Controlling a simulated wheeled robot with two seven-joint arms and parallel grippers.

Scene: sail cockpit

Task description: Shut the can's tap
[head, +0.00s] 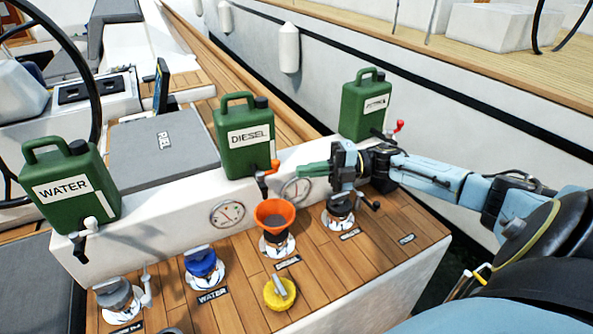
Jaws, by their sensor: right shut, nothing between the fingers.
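The green can labelled DIESEL (245,138) stands upright on the white ledge. Its tap (268,172), with an orange-red handle, is at the can's lower right front and points down. Whether the tap is open or closed is too small to tell. Below it, an orange funnel (274,214) sits in a deck filler. My right gripper (303,170) reaches in from the right, with its green fingertips shut and empty. In the picture they are just right of the tap, with a small gap. My left gripper is not in view.
A green WATER can (66,186) with a white-handled tap stands at left, and a third green can (366,108) with a red-handled tap behind my right arm. A blue cap (201,262), a grey fitting (118,294) and a loose yellow cap (280,292) are on the deck.

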